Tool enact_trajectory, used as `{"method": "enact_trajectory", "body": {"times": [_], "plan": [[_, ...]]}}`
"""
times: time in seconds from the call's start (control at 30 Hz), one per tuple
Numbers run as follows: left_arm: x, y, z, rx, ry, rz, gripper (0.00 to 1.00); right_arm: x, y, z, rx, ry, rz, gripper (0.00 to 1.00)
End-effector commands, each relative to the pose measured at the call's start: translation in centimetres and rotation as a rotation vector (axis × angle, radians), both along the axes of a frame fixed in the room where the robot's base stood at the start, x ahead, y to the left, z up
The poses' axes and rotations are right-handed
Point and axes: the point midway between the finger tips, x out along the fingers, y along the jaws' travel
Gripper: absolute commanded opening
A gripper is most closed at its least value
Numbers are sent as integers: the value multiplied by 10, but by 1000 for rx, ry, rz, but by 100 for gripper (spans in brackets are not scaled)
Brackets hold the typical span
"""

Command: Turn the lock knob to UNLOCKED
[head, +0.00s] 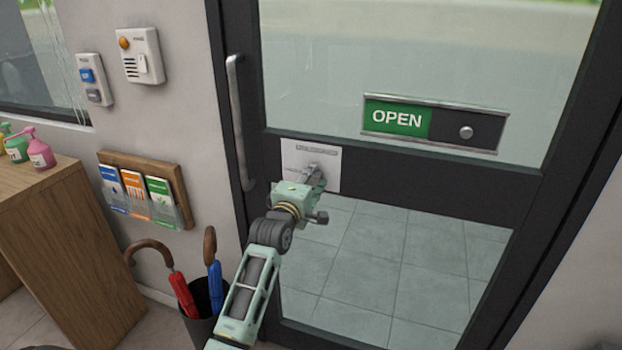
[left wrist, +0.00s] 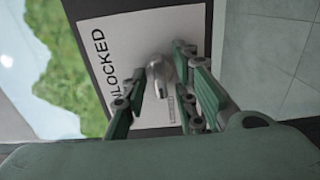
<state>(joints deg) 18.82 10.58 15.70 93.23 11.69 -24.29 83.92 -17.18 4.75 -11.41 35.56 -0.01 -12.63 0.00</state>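The lock knob (left wrist: 155,70) is a silver metal piece on a white label plate (head: 328,160) on the glass door's dark middle rail. In the left wrist view the plate (left wrist: 120,40) carries sideways lettering, "NLOCKED", with its first letter hidden by a finger. My left gripper (head: 315,182) is in front of the plate in the head view and covers most of the knob. In the left wrist view its two fingers stand apart, with the knob between them near the tips. I cannot tell whether they touch it. My right gripper is not in view.
The door has a vertical pull handle (head: 237,120) left of the plate and an OPEN sign slider (head: 433,124) at upper right. An umbrella stand (head: 205,312) with red and blue umbrellas is at lower left. A leaflet rack (head: 176,180) and wall switches (head: 94,80) are on the wall.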

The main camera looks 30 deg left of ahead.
Motion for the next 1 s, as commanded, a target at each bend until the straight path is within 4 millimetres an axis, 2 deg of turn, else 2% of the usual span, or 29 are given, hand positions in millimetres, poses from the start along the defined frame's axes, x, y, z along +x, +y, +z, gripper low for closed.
{"method": "enact_trajectory", "body": {"times": [0.03,0.27,0.67,1.0], "plan": [[0,0,0,0,0,0,19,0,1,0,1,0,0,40],[0,0,0,0,1,0,0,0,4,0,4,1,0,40],[0,0,0,17,6,0,0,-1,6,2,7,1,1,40],[0,0,1,195,51,0,0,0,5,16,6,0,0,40]]}}
